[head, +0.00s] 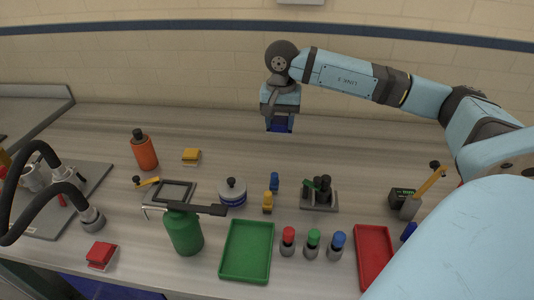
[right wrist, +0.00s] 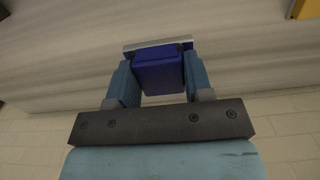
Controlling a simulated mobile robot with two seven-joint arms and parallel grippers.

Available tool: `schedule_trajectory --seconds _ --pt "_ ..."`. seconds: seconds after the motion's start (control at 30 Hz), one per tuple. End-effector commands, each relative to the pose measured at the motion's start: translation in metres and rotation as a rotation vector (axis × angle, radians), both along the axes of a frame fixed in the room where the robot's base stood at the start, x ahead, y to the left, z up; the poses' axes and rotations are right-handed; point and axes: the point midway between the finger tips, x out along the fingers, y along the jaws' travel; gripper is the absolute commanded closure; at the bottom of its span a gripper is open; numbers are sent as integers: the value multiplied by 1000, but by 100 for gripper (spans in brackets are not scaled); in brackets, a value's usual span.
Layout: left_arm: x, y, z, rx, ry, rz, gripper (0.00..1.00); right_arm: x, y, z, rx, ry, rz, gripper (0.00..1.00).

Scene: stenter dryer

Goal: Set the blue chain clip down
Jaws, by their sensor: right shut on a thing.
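The blue chain clip (right wrist: 158,72) is a dark blue block with a pale metal strip along its far side. In the right wrist view it sits between the two light blue fingers of my right gripper (right wrist: 158,85), which is shut on it. In the head view the right gripper (head: 281,112) is at the back middle of the table, with the clip (head: 280,126) at its lower end. The clip appears held above the table (head: 330,150); the exact gap cannot be told. My left gripper is not in view.
Similar yellow (head: 191,155) and red (head: 100,253) clips lie on the left. The table's back right is mostly clear.

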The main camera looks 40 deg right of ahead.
Motion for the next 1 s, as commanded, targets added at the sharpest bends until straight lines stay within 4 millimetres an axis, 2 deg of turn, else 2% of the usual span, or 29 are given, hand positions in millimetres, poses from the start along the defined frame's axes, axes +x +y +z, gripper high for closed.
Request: schedule_trajectory --seconds 0.03,0.2,0.4,0.67,0.9,1.0 --pt "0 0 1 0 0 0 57 -1 0 -16 -1 6 0 89" --pt "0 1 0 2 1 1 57 -1 1 -62 1 5 1 89" --pt "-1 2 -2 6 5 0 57 0 1 -106 0 3 2 89" --pt "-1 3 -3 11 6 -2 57 0 1 -127 1 0 3 89" --pt "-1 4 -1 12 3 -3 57 0 1 -161 1 2 2 89" --pt "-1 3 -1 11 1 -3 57 1 1 -165 0 -1 2 89"
